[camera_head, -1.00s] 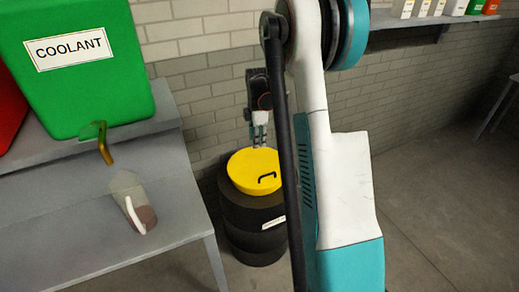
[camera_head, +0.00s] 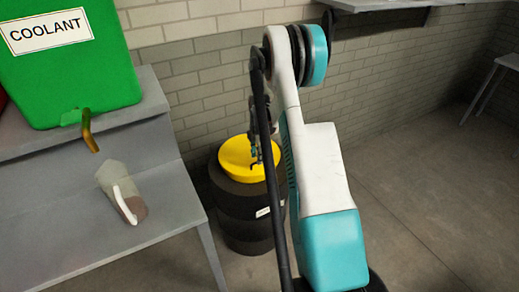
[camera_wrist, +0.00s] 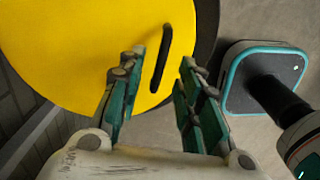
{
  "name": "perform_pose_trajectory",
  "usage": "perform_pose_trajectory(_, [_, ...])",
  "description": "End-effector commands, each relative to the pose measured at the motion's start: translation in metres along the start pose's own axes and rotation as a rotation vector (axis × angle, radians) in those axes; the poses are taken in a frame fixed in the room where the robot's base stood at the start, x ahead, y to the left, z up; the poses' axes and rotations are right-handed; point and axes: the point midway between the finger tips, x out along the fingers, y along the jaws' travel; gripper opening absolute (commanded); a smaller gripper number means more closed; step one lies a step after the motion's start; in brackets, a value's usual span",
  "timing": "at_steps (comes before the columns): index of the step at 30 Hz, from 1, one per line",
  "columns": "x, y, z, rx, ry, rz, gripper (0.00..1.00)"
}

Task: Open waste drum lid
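The waste drum (camera_head: 236,213) is a dark ribbed barrel with a yellow lid (camera_head: 237,168) lying on top, which looks closed. The lid also fills the upper left of the wrist view (camera_wrist: 70,45). Its black bar handle (camera_wrist: 161,60) shows in the wrist view between the lines of my two fingers. My gripper (camera_wrist: 157,82) is open, its teal fingers on either side of the handle's lower end. I cannot tell the height of the fingers above the lid. In the head view my gripper (camera_head: 254,152) is over the lid, partly hidden by my arm.
A brick wall (camera_head: 200,85) is close behind the drum. The floor at right (camera_head: 430,195) is clear.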

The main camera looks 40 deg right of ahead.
Motion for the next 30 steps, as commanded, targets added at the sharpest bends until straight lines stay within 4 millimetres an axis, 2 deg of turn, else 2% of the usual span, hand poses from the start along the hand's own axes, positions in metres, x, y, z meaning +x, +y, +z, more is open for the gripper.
perform_pose_trajectory(3, [0.021,0.000,0.000,0.000,0.000,0.000,0.32])
perform_pose_trajectory(9, [0.038,0.000,0.000,0.000,0.000,0.000,0.32])
perform_pose_trajectory(20, [0.042,0.000,0.000,0.000,0.000,0.000,0.32])
perform_pose_trajectory(21, [0.042,0.000,0.000,0.000,0.000,0.000,0.30])
perform_pose_trajectory(25, [0.042,0.000,0.000,0.000,0.000,0.000,0.01])
perform_pose_trajectory(30, [0.042,0.000,0.000,0.000,0.000,0.000,0.00])
